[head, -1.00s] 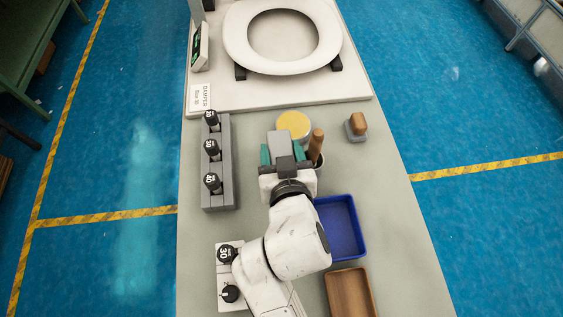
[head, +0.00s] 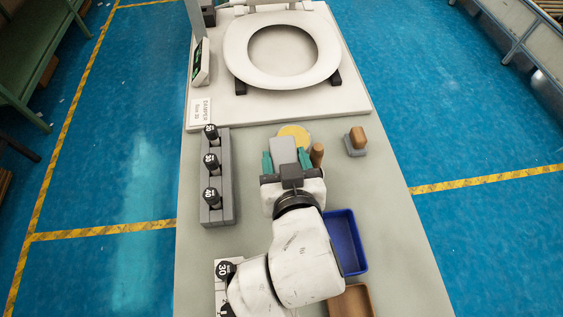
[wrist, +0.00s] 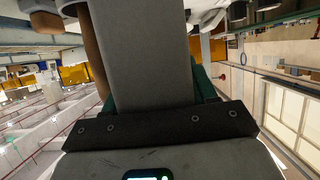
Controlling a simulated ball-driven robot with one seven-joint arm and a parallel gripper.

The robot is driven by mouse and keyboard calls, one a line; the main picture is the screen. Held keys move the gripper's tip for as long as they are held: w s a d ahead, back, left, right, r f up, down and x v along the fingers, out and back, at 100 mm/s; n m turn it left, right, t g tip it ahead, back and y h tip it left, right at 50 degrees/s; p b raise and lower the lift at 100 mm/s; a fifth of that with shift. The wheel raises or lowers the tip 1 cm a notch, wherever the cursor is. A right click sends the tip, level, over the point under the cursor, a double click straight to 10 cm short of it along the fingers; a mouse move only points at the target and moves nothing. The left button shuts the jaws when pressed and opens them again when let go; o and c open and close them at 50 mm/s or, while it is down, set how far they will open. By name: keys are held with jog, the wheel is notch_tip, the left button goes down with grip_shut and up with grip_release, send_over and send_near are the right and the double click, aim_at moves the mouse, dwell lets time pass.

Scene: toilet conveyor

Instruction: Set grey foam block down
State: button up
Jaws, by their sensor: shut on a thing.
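The grey foam block (head: 284,150) is between the teal fingers of my gripper (head: 286,160) in the head view. My gripper is shut on it, above the middle of the bench. In the wrist view the grey foam block (wrist: 147,60) fills the centre, with a bit of teal finger (wrist: 203,82) beside it. The block's underside is hidden, so I cannot tell whether it touches anything.
A yellow round thing (head: 294,132) and a wooden handle (head: 317,154) stand just beyond my gripper. Black knobs on a grey rack (head: 226,185) are left. A blue tray (head: 359,240) and wooden tray (head: 366,296) are right. A toilet seat (head: 239,68) lies at the back.

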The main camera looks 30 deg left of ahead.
jog(key=d+r, duration=0.1)
jog(key=s+d+r, duration=0.1)
jog(key=r, duration=0.1)
jog(key=s+d+r, duration=0.1)
jog(key=shift+r, duration=0.15)
jog(key=s+d+r+p, duration=0.4)
jog(key=d+p, duration=0.1)
jog(key=d, duration=0.3)
jog(key=shift+s, duration=0.35)
